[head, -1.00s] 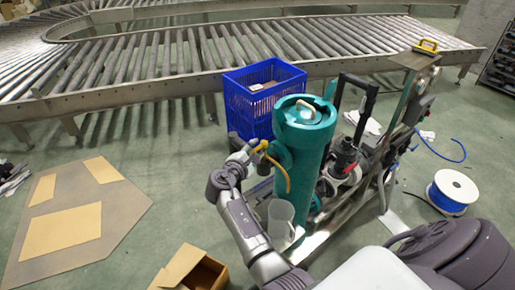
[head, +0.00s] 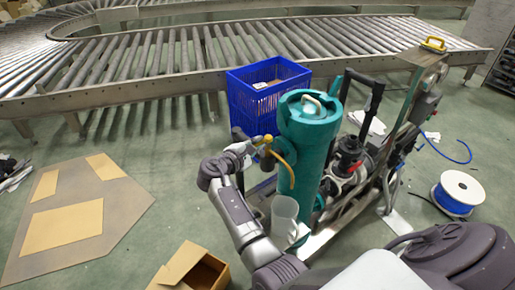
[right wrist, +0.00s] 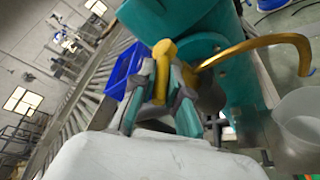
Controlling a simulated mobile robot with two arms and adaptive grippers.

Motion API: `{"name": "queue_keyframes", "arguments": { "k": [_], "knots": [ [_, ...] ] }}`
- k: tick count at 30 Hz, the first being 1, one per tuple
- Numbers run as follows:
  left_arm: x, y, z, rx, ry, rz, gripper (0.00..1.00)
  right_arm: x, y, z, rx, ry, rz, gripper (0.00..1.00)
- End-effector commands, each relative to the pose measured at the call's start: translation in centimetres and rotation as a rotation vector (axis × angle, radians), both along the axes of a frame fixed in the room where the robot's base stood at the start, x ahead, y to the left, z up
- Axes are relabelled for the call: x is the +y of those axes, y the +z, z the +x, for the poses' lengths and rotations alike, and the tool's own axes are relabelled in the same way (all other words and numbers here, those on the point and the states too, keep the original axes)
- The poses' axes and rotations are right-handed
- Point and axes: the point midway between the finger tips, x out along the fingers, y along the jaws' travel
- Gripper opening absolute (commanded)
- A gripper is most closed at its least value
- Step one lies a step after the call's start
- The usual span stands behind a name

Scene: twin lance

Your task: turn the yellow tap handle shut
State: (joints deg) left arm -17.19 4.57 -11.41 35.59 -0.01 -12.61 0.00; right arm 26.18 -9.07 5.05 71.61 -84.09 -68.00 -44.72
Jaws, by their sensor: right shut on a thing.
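The yellow tap handle (right wrist: 163,50) stands between the fingers of my right gripper (right wrist: 161,82) in the right wrist view. The gripper is shut on it. In the head view the right gripper (head: 254,147) reaches the handle from the left. The curved yellow spout (head: 287,172) hangs down beside the teal cylinder (head: 310,150). It also shows in the right wrist view (right wrist: 258,42), to the right of the fingers. A clear jug (head: 284,212) stands below the spout. My left gripper is not in view.
A blue crate (head: 258,98) stands behind the cylinder. A metal frame with pump parts (head: 350,150) is to its right. An open cardboard box (head: 192,268) lies at the front. A roller conveyor (head: 180,60) crosses the back. A cable reel (head: 458,190) sits at right.

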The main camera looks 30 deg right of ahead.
Motion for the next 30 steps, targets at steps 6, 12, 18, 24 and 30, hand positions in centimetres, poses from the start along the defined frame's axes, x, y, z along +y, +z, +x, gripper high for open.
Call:
{"name": "queue_keyframes", "arguments": {
  "k": [6, 12, 18, 24, 30],
  "knots": [
    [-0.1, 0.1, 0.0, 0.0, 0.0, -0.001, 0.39, 0.0, 0.0, 0.0, 0.001, 0.0, 0.0, 0.17],
    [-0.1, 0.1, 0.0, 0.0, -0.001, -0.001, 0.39, 0.0, 0.0, 0.0, 0.001, 0.0, 0.0, 0.39],
    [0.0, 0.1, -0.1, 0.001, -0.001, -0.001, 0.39, 0.0, 0.1, 0.0, 0.001, 0.001, 0.0, 0.39],
    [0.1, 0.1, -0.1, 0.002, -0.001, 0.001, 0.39, 0.0, 1.8, 0.0, -0.003, 0.001, 0.001, 0.39],
    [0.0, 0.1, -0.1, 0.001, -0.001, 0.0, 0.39, 0.0, 6.2, 0.1, -0.012, 0.001, -0.004, 0.39]
  ]
}}
